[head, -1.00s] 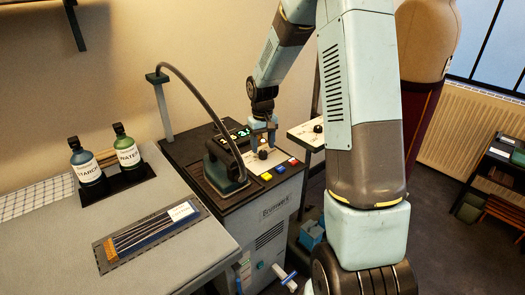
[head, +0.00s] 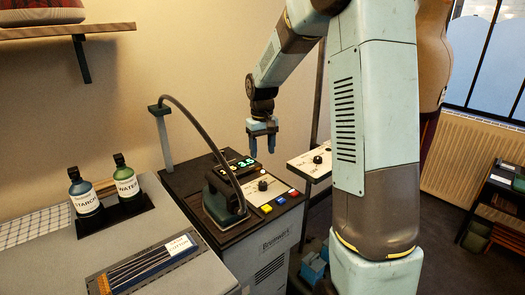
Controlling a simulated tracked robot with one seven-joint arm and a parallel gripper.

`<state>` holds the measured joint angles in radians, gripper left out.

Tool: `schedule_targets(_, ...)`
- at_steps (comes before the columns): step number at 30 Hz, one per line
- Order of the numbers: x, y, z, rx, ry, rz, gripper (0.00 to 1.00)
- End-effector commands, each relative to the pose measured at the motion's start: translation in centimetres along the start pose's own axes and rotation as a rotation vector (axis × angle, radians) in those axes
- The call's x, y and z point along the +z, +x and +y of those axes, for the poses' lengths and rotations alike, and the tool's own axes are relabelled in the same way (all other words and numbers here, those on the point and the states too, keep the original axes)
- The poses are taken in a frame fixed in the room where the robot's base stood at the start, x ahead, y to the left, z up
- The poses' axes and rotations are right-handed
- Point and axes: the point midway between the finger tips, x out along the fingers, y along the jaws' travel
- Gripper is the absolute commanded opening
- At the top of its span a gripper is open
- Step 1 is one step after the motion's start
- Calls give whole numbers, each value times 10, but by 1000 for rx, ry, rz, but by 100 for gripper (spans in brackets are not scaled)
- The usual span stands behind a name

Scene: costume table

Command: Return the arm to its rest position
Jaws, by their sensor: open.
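My gripper (head: 262,146) hangs in the air above the steam station, its two blue fingers pointing down, apart and empty. Below it is the station's white control panel with a black knob (head: 263,185), and the gripper does not touch it. My arm comes down from the top of the picture and fills much of the right half.
An iron (head: 224,196) rests on the station (head: 277,239), its hose arching from a post (head: 161,135). Coloured buttons (head: 280,201) line the panel. Starch (head: 84,194) and water (head: 126,178) bottles stand left. A wall shelf (head: 65,31) is at upper left.

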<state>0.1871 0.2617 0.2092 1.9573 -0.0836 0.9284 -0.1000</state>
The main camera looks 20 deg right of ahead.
Motion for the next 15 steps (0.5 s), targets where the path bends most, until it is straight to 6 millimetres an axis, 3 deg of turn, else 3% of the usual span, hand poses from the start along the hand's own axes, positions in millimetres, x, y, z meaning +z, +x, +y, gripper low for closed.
schedule_targets(8, 3, -4, -1, 3, 1, 5, 59)
schedule_targets(15, 31, -37, -7, 27, 16, 52, 59)
